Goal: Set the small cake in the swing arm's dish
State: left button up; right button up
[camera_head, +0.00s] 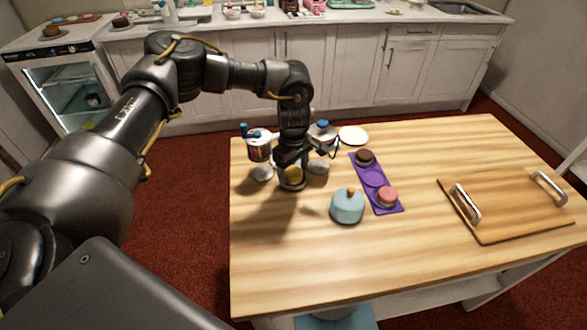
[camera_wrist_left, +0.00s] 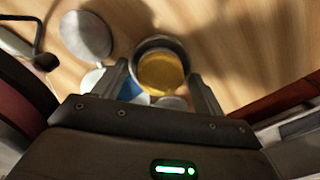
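A small yellow cake (camera_head: 293,174) is under my left gripper (camera_head: 291,165), near the table's left side. In the left wrist view the yellow cake (camera_wrist_left: 161,74) appears inside a round metal dish (camera_wrist_left: 150,44), whose dark rim shows around its far side. The two fingers of my left gripper (camera_wrist_left: 160,80) are apart, one on each side of the cake and dish, with gaps visible. The dish also shows in the head view (camera_head: 292,185), partly hidden by the gripper. The swing arm's joints are hidden or too small to tell. My right gripper is not in view.
Grey discs (camera_head: 262,173) (camera_head: 318,167) flank the dish. A purple mat (camera_head: 374,178) bears a brown cake (camera_head: 364,157) and pink cake (camera_head: 387,197). A teal dome (camera_head: 347,208) and handled board (camera_head: 515,210) are rightward.

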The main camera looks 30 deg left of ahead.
aim_at(294, 171)
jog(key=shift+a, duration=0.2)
pick_arm(q)
jog(key=shift+r, duration=0.15)
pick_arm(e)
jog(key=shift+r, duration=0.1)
pick_arm(q)
jog(key=shift+r, duration=0.25)
notch_tip(294, 171, up, 12)
jog(key=b, duration=0.1)
jog(key=shift+f, duration=0.15)
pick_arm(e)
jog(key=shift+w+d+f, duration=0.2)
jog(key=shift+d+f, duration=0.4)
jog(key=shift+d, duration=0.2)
